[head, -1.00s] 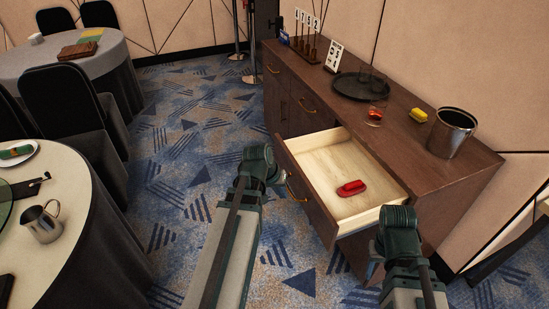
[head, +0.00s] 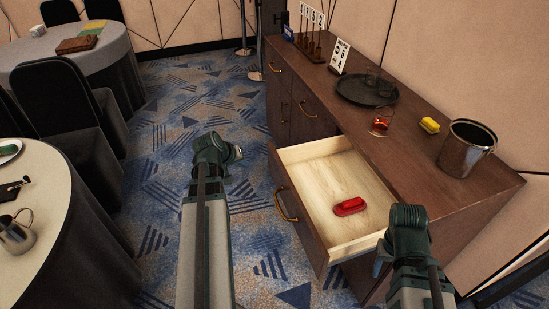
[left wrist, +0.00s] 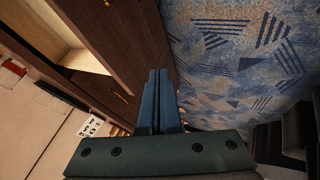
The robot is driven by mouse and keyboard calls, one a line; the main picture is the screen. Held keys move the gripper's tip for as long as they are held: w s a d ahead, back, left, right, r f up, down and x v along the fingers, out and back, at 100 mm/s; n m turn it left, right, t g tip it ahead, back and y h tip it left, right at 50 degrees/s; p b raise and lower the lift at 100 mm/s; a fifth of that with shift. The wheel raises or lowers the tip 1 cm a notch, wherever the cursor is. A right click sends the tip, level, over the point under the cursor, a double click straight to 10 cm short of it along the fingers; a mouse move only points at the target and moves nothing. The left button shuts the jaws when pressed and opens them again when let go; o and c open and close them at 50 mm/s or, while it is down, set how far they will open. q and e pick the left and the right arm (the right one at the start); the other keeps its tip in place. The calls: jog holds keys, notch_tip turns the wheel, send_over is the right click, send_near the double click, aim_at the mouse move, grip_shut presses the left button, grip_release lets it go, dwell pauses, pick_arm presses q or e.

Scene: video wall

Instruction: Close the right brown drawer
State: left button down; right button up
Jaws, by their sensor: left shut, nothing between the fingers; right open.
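The right brown drawer (head: 296,222) stands pulled out of the dark brown cabinet, with a brass handle (head: 285,205) on its front. A red object (head: 350,205) lies on its pale wooden floor. The open drawer also shows at the upper left of the left wrist view (left wrist: 75,57). My left gripper (head: 236,153) is left of the drawer front, apart from it, over the carpet. In the left wrist view its fingers (left wrist: 158,73) are shut and empty. My right gripper (head: 380,262) is beside the drawer's near right corner; its fingers are mostly hidden and contact cannot be told.
The cabinet top (head: 420,155) holds a black tray (head: 365,90), glasses, a yellow item (head: 429,125) and a metal bucket (head: 467,148). Round tables (head: 45,190) and black chairs stand at left. Patterned carpet (head: 170,190) between tables and cabinet is clear.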

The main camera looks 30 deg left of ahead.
pick_arm(q)
jog(key=w, duration=0.1)
jog(key=b, duration=0.8)
send_near(272, 167)
notch_tip(272, 167, down, 5)
jog(key=w+a, duration=0.1)
jog(key=w, duration=0.1)
jog(key=shift+w+d+r, duration=0.15)
jog(key=shift+w+d, duration=0.15)
jog(key=shift+w, duration=0.3)
pick_arm(e)
notch_tip(272, 167, down, 8)
jog(key=w, duration=0.1)
pick_arm(q)
jog(key=shift+w, duration=0.1)
jog(key=w+d, duration=0.6)
jog(key=w, duration=0.1)
jog(key=w+d, duration=0.7)
jog(key=w, duration=0.1)
jog(key=w+d, duration=0.6)
jog(key=w, duration=0.2)
jog(key=shift+d, duration=0.35)
jog(key=shift+w+d, duration=0.25)
